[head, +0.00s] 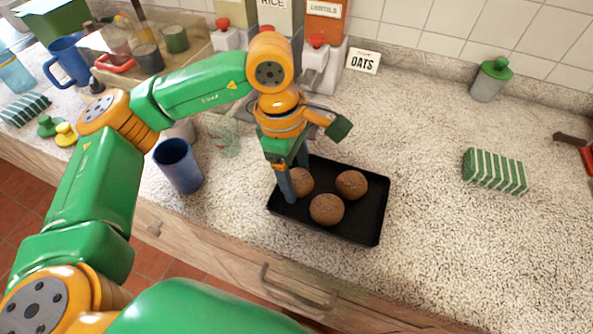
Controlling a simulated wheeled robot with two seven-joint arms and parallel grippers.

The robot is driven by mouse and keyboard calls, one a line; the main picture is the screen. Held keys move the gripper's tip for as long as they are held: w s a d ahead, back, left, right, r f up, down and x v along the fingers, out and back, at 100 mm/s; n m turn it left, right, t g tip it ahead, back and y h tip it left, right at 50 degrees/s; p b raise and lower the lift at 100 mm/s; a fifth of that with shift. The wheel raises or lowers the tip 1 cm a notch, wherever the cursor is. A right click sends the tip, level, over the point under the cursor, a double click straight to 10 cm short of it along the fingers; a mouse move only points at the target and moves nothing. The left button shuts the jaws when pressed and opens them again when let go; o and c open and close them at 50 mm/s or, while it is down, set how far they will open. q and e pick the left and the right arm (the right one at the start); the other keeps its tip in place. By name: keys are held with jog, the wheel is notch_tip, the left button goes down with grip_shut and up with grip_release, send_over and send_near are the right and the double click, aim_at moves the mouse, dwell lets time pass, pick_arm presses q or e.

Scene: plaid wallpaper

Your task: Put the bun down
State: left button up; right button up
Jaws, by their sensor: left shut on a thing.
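Three brown buns are at a black baking tray (366,222) on the speckled counter. One bun (302,181) is at the tray's left side, between the fingers of my left gripper (295,178). The gripper points down and is shut on this bun, and one finger hides part of it. I cannot tell whether this bun touches the tray floor. A second bun (351,184) lies in the tray to the right. A third bun (327,209) lies nearer the front. My right gripper is not in view.
A blue cup (179,166) and a clear glass (223,135) stand left of the tray. Dispensers (322,62) and an oats label (363,61) are behind. A green-striped block (494,171) and a green-lidded jar (490,79) are at right.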

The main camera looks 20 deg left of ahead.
pick_arm(q)
jog(key=shift+f, duration=0.15)
jog(key=o, duration=1.4)
jog(key=shift+c, duration=0.2)
notch_tip(320, 180, up, 12)
jog(key=a, duration=0.1)
jog(key=shift+a+r+p, duration=0.2)
jog(key=shift+a+p, duration=0.1)
jog(key=shift+a, duration=0.05)
jog(key=shift+f, duration=0.1)
